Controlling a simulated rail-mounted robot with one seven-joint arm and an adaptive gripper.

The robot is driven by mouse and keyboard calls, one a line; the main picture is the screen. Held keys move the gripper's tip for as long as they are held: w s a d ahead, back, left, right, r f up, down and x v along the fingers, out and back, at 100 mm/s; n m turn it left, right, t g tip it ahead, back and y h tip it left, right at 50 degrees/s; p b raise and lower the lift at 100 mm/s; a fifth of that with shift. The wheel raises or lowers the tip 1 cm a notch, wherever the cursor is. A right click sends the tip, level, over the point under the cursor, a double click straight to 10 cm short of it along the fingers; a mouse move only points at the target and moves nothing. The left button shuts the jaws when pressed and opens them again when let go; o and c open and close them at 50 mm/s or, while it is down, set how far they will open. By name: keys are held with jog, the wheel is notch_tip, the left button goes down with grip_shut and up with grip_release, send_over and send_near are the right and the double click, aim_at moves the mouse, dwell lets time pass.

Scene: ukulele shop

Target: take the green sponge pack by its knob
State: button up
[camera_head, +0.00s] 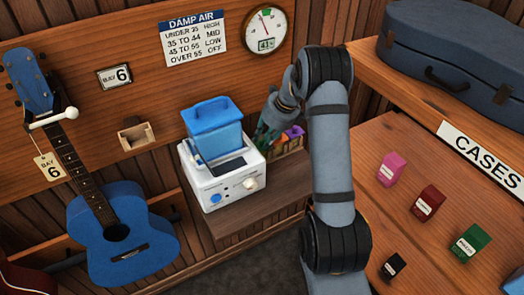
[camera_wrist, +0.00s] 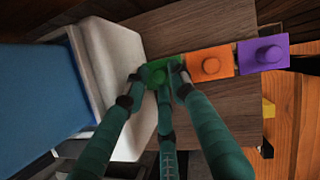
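The green sponge pack (camera_wrist: 158,70) lies straight ahead of my gripper in the wrist view, with its knob facing the camera and partly covered by the fingers. My gripper (camera_wrist: 158,76) is open, with its green fingertips spread on either side of the knob and a third finger below it. I see a gap between the fingertips; whether any touches the pack I cannot tell. In the head view my gripper (camera_head: 266,136) is beside the white humidifier, and the green pack cannot be told apart from the green fingers.
An orange pack (camera_wrist: 209,64) and a purple pack (camera_wrist: 263,54), both knobbed, sit in a row to the right. The white humidifier (camera_head: 222,186) with its blue tank (camera_head: 214,128) stands close to my gripper's left. Bare shelf (camera_head: 262,212) lies in front.

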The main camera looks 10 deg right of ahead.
jog(key=shift+c, duration=0.9)
jog(key=c, duration=0.4)
grip_shut()
